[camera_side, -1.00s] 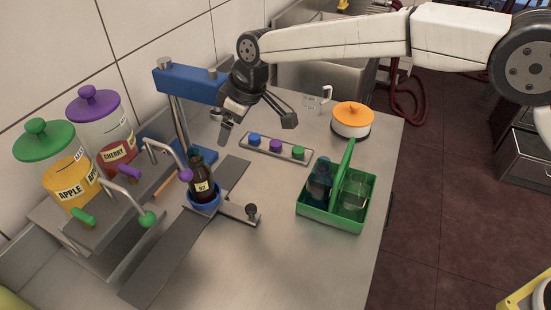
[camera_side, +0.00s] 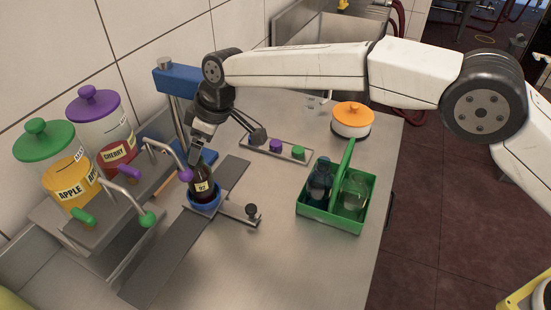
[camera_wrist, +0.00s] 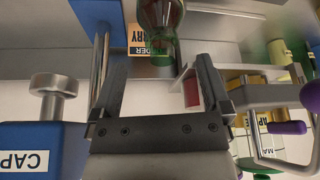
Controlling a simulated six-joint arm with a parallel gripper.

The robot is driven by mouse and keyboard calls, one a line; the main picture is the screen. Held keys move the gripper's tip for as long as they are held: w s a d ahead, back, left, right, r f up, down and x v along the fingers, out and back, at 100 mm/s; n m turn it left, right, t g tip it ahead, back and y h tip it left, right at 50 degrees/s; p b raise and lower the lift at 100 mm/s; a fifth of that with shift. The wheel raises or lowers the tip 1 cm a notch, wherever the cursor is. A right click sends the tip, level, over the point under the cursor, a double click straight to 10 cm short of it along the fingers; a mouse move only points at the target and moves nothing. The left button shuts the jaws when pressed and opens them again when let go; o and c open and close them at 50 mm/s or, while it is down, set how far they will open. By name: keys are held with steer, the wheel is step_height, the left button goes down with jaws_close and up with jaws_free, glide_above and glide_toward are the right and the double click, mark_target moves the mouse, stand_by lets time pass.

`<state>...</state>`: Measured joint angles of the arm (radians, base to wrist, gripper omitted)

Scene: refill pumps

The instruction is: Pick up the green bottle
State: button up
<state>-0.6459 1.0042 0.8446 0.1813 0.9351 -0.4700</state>
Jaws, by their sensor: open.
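The green bottle (camera_side: 203,188) stands upright in a blue ring holder (camera_side: 205,204) on the metal track. It looks dark brown in the side view and has a pale label. In the wrist view the bottle (camera_wrist: 160,20) shows as green glass with dark red contents, at the top centre, beyond my fingertips. My gripper (camera_side: 229,140) is open and empty, above the bottle. In the wrist view my gripper (camera_wrist: 157,80) has its two fingers apart, and the bottle lies in line with the gap between them. The gripper hides the bottle's upper part in the side view.
A blue capping press (camera_side: 180,80) stands close behind the gripper. Dispenser taps (camera_side: 168,148) with purple and green handles are just left. A cap tray (camera_side: 275,150) and a green caddy (camera_side: 333,219) with bottles stand right. The counter front is clear.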

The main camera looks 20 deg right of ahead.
mark_target(199, 177)
steer(key=shift+f, duration=0.15)
steer(key=shift+x, duration=2.5)
steer(key=shift+a, duration=0.2)
steer(key=c, duration=1.3)
jaws_close()
steer(key=shift+f, duration=0.15)
